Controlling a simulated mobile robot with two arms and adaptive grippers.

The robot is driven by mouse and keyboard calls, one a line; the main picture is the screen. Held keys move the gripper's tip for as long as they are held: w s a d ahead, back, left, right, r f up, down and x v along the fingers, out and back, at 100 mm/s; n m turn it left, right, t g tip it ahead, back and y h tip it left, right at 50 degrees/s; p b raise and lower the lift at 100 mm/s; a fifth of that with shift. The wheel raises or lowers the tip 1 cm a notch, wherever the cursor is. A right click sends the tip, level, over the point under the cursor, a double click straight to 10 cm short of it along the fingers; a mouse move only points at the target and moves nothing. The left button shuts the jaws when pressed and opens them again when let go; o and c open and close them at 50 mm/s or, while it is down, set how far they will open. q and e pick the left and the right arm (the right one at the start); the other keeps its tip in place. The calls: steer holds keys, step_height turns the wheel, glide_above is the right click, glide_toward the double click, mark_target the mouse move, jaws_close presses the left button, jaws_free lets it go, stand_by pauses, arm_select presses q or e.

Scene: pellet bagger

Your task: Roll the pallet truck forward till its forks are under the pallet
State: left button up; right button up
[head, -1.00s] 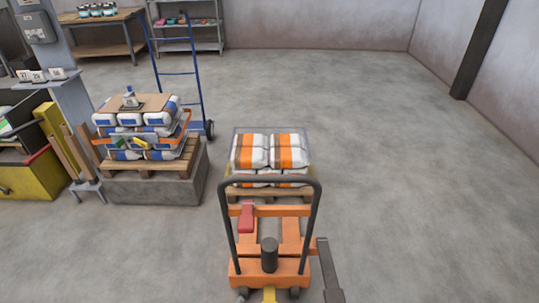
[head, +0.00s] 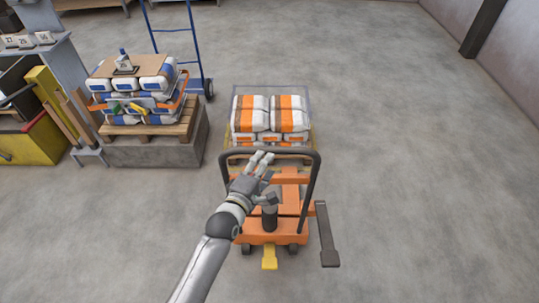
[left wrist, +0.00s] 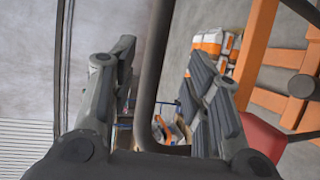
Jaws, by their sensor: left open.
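The orange pallet truck (head: 250,237) stands in front of me, its black hoop handle (head: 313,190) toward me. Its orange forks (head: 290,192) point away toward the pallet. Orange-and-white sacks (head: 270,114) sit on the pallet, which is mostly hidden behind the handle's top bar. I cannot tell where the fork tips end. My left gripper (head: 262,161) is at the top bar, left of its middle. In the left wrist view the dark handle bar (left wrist: 155,75) runs between the open fingers (left wrist: 158,60). My right gripper is not in view.
A second pallet (head: 150,130) with blue-and-white sacks rests on a concrete block (head: 155,152) at left. A blue hand truck (head: 190,45) stands behind it. A yellow pedal (head: 269,257) and a dark lever (head: 328,235) are on the truck. The floor at right is clear.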

arm_select(q)
steer(key=shift+x, duration=2.4)
steer(key=shift+s+f, duration=0.1)
steer(key=c, duration=0.9)
steer(key=shift+f, duration=0.1)
jaws_close()
